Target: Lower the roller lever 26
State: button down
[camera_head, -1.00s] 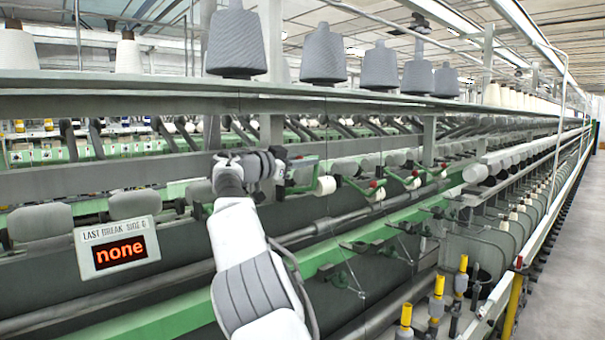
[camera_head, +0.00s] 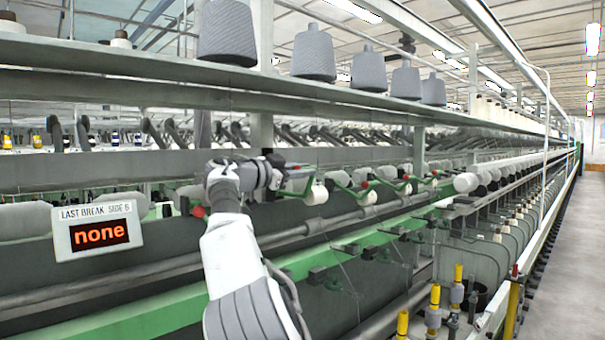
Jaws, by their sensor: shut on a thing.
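My gripper (camera_head: 276,172) is at the end of my white and grey arm, in front of the row of green roller levers. It is shut on a roller lever, a green arm (camera_head: 298,182) that shows just right of the jaws. The jaws hide the gripped end. A white roller (camera_head: 316,195) sits at the lever's lower right. The lever stands raised above the green rail. No number is readable on it, so I cannot confirm it is 26.
More green levers with red knobs (camera_head: 364,188) run to the right, close to the held one. A red knob (camera_head: 198,211) shows left of my arm. A sign reading "none" (camera_head: 98,234) hangs at left. Grey cones (camera_head: 313,52) stand on the shelf above. The aisle floor (camera_head: 555,270) at right is clear.

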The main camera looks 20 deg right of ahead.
dwell(0.3)
jog(key=c, duration=0.8)
grip_release()
jog(key=shift+c, duration=0.2)
jog(key=shift+a, duration=0.15)
jog(key=b+v, duration=0.3)
jog(key=v, duration=1.4)
jog(key=shift+s, duration=0.1)
